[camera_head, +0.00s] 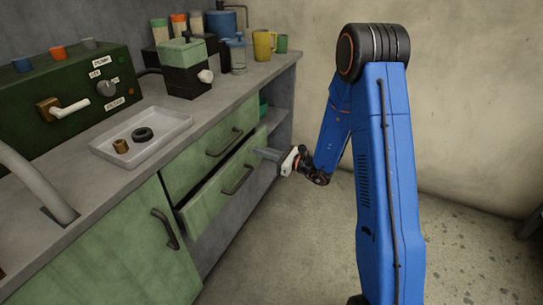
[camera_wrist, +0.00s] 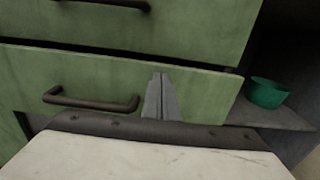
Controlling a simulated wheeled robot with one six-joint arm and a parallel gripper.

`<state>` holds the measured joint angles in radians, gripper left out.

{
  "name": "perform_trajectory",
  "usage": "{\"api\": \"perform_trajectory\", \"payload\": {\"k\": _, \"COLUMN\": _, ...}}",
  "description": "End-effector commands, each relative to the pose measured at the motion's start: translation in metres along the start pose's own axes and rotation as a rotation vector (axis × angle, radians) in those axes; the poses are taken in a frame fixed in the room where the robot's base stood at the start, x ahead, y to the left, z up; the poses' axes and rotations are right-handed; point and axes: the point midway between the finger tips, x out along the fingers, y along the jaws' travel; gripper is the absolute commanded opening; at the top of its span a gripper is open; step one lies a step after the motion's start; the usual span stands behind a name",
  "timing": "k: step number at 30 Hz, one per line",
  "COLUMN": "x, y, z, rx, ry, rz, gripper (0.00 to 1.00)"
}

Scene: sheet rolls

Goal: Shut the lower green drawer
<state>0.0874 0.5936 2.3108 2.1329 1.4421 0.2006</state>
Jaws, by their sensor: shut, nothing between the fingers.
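The lower green drawer (camera_head: 212,199) stands partly out from the cabinet, below the upper green drawer (camera_head: 206,146). In the wrist view its front (camera_wrist: 88,78) fills the middle, with its dark bar handle (camera_wrist: 92,101) at the left. My gripper (camera_head: 262,153) is shut and empty, at the right end of the lower drawer. In the wrist view its closed fingertips (camera_wrist: 160,82) overlap the drawer front, right of the handle. I cannot tell whether they touch it.
An open shelf to the right of the drawers holds a green bowl (camera_wrist: 267,92). A green cupboard door (camera_head: 128,252) is at the left. A tray (camera_head: 150,121) with small parts and a dark green control box (camera_head: 70,95) stand on the counter.

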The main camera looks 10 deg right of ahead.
Motion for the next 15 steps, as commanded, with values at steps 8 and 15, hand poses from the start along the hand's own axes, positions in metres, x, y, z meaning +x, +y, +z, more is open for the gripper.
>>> {"api": "perform_trajectory", "payload": {"k": 8, "x": 0.021, "y": 0.000, "z": 0.000, "rx": -0.001, "ry": -0.001, "rz": 0.001, "gripper": 0.00}}
{"api": "perform_trajectory", "payload": {"k": 15, "x": 0.022, "y": 0.000, "z": 0.000, "rx": 0.000, "ry": -0.001, "rz": 0.000, "gripper": 0.00}}
